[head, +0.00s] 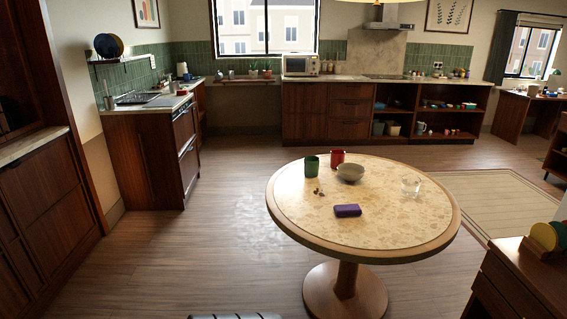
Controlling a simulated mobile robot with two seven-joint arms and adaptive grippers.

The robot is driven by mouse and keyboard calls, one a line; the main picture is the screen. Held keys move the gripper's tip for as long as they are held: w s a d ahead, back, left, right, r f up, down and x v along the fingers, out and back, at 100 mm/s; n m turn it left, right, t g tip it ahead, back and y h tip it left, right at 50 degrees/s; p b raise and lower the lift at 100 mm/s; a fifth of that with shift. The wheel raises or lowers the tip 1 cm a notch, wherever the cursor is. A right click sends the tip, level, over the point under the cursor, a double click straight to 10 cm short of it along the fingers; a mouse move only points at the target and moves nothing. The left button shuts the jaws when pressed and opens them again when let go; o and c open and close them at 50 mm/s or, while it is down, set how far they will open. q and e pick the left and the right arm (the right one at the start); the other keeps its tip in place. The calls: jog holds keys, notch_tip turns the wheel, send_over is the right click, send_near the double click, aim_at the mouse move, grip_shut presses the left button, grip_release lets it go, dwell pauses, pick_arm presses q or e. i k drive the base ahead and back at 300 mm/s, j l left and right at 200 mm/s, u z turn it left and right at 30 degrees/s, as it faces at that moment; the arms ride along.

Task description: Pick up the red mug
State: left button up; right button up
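The red mug (337,157) stands upright near the far edge of the round table (420,222). A green mug (311,166) stands just to its left, slightly nearer to me. Neither of my grippers shows in the head view.
The table also holds a purple box-like item (347,210), a clear glass (410,186) and a few small dark bits (319,191). Open wooden floor (210,250) lies left of the table. A cabinet (515,285) stands at the lower right.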

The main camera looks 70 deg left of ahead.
aim_at(338, 156)
jog(key=u, duration=2.1)
